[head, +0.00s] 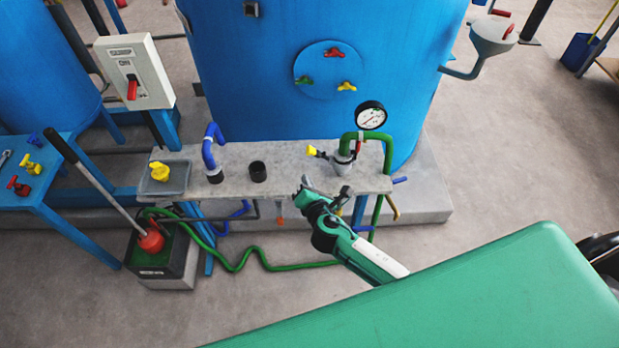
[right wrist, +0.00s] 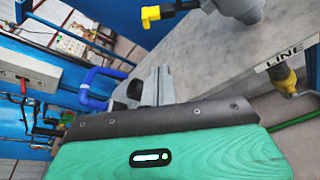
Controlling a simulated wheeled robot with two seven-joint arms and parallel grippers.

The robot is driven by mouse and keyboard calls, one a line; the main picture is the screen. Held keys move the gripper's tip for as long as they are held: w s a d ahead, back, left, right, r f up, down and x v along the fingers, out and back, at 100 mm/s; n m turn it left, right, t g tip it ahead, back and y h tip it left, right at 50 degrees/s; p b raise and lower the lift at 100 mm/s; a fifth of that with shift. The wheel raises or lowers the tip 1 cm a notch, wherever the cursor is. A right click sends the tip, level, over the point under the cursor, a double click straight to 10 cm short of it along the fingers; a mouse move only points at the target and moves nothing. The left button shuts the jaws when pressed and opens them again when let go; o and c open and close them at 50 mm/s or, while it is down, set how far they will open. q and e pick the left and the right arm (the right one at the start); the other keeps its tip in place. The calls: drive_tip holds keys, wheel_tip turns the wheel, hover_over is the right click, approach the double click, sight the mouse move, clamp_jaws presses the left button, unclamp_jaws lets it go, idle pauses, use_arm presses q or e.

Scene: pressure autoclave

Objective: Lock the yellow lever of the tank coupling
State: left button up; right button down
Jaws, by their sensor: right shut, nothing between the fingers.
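The tank coupling (head: 343,158) is a grey-white fitting on the concrete ledge, below the pressure gauge. Its yellow lever (head: 313,151) sticks out to the left, on a dark stem. In the right wrist view the yellow lever (right wrist: 152,14) shows at the top, beside the grey coupling (right wrist: 238,8). My right gripper (head: 306,181) is in front of the ledge, nearer to me than the lever and apart from it. Its grey fingers (right wrist: 152,86) are shut and empty. My left gripper does not show.
A pressure gauge (head: 371,116) on a green hose stands right behind the coupling. A blue pipe (head: 210,147), a black socket (head: 257,171) and a grey tray (head: 164,178) with a yellow valve piece are further left on the ledge. The blue tank (head: 260,70) rises behind.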

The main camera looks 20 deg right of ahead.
sight(317, 152)
drive_tip(key=x, duration=0.7)
drive_tip(key=shift+w+p, duration=0.25)
drive_tip(key=shift+p, duration=0.1)
drive_tip(key=shift+s+d+r+p, duration=0.1)
drive_tip(key=shift+d+r+p, duration=0.55)
drive_tip(key=shift+r+p, duration=0.1)
drive_tip(key=shift+s+d+r+p, duration=0.15)
drive_tip(key=shift+d+r+p, duration=0.45)
drive_tip(key=shift+r+p, duration=0.15)
drive_tip(key=shift+f, duration=0.1)
